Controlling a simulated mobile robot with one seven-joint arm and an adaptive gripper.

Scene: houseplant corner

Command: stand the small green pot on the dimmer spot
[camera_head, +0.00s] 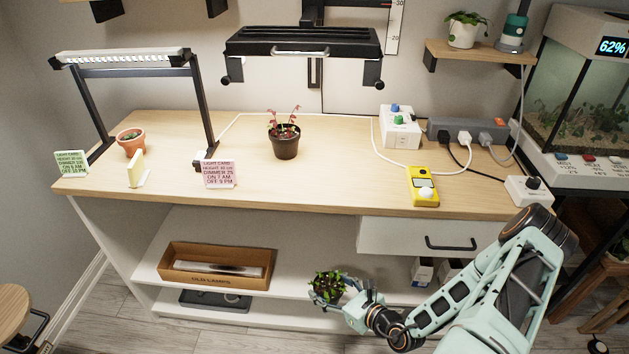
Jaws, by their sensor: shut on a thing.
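My gripper (345,305) is shut on a small pot with a leafy green plant (327,285), held low in front of the shelf unit, below the tabletop. The pot's wall is mostly hidden by leaves and fingers, so its colour is hard to tell. A white bar lamp on a black stand (125,56) is at the table's left. A wide black lamp (303,42) hangs over the middle. A green card (72,163) stands at the left edge and a pink card (218,173) by the stand's right foot; the small print is hard to read surely.
The wooden tabletop (330,190) has a terracotta pot (131,142), a yellow card (136,168), a dark pot with a reddish plant (285,142), a yellow meter (422,186) and a white control box (400,127). Cables run at right. The front middle is clear.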

